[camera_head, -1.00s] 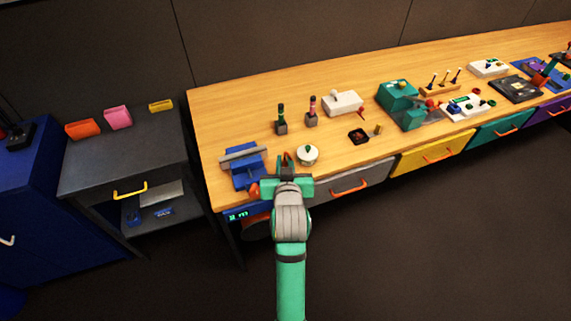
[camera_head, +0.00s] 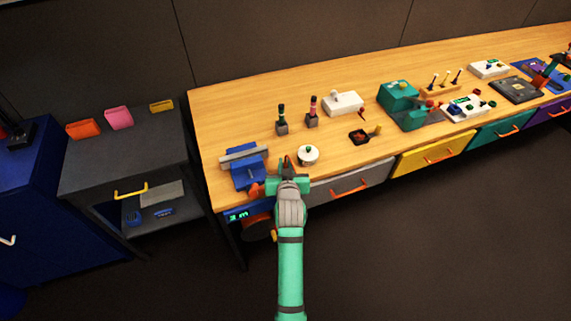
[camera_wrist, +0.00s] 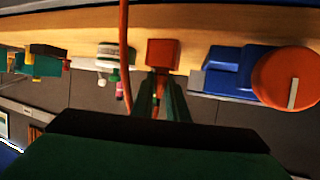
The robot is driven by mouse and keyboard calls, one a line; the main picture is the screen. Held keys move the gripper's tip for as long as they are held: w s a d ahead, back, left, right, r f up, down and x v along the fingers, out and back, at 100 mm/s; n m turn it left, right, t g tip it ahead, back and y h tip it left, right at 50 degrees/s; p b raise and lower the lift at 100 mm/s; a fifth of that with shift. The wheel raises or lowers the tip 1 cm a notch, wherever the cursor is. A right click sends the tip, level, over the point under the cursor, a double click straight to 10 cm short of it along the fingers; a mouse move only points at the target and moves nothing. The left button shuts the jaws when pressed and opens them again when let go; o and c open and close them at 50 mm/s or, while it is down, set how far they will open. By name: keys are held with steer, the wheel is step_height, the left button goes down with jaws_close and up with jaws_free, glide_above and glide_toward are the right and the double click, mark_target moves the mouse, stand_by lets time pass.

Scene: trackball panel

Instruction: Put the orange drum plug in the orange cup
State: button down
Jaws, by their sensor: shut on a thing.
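My gripper (camera_head: 287,166) is over the front edge of the workbench, right of the blue vise. In the wrist view its green fingers (camera_wrist: 160,95) are shut on an orange block, which I take to be the orange drum plug (camera_wrist: 162,52). A thin orange cord (camera_wrist: 124,45) runs down beside the fingers; its ends are not clear. A dark orange drum (camera_head: 257,230) shows below the bench edge, partly hidden. An orange open container (camera_head: 82,129), which may be the orange cup, stands on the grey side cabinet at the left, well apart from my gripper.
The blue vise (camera_head: 246,168) is just left of my gripper, with an orange round knob (camera_wrist: 288,80) at its front. Pink (camera_head: 118,117) and yellow (camera_head: 161,105) containers stand beside the orange one.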

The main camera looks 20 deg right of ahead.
steer(key=c, duration=1.7)
jaws_free()
steer(key=shift+f, duration=0.1)
steer(key=shift+c, duration=0.2)
